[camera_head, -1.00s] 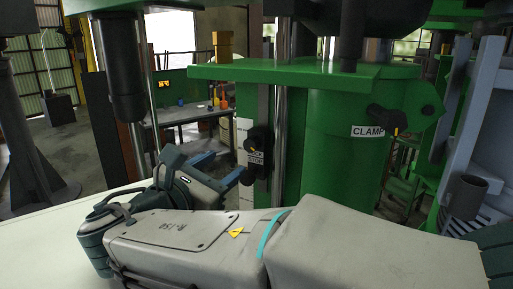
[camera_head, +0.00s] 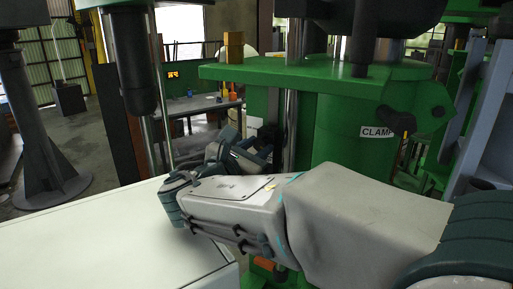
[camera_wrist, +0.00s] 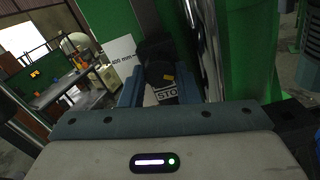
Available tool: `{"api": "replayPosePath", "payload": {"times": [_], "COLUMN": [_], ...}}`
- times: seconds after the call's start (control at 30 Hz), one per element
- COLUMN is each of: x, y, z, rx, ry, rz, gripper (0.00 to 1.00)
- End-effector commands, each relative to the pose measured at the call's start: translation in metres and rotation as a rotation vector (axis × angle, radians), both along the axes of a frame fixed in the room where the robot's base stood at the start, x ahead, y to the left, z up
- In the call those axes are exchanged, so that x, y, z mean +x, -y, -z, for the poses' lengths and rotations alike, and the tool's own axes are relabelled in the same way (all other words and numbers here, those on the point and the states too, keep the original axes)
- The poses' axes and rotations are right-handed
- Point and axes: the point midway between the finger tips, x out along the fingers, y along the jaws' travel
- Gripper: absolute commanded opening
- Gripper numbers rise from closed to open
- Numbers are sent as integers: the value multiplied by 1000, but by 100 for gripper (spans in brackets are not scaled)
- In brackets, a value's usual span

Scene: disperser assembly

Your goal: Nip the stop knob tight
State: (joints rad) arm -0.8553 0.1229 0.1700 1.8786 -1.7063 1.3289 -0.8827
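The stop knob (camera_wrist: 158,70) is dark with a small yellow mark and shows in the middle of the wrist view. A white label reading "STO" (camera_wrist: 167,94) is just below it. My gripper (camera_wrist: 170,88) is open, with one blue-grey finger left of the knob and the other right of it. I cannot tell whether either finger touches it. In the head view my gripper (camera_head: 256,150) is at the green machine's front (camera_head: 337,140), and my wrist and gripper hide most of the knob.
A shiny vertical column (camera_wrist: 204,45) stands close right of the knob. The clamp handle (camera_head: 398,120) with its "CLAMP" label is farther right on the green machine. A white tabletop (camera_head: 110,240) lies at lower left. A workbench (camera_head: 200,105) stands behind.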

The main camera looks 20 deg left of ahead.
Motion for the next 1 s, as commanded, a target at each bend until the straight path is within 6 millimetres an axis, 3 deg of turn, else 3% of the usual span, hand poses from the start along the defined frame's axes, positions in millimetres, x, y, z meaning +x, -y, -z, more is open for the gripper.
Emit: {"api": "replayPosePath", "payload": {"times": [0.03,0.07,0.33,0.73,1.0], "x": [0,0,0,0,0], "y": [0,0,0,-1,-1], "z": [0,0,3,4,-1], "rx": [0,0,43,318,401], "ry": [0,0,13,91,113], "rz": [-1,-1,-1,-1,-2], "gripper": [12,6,6,7,7]}}
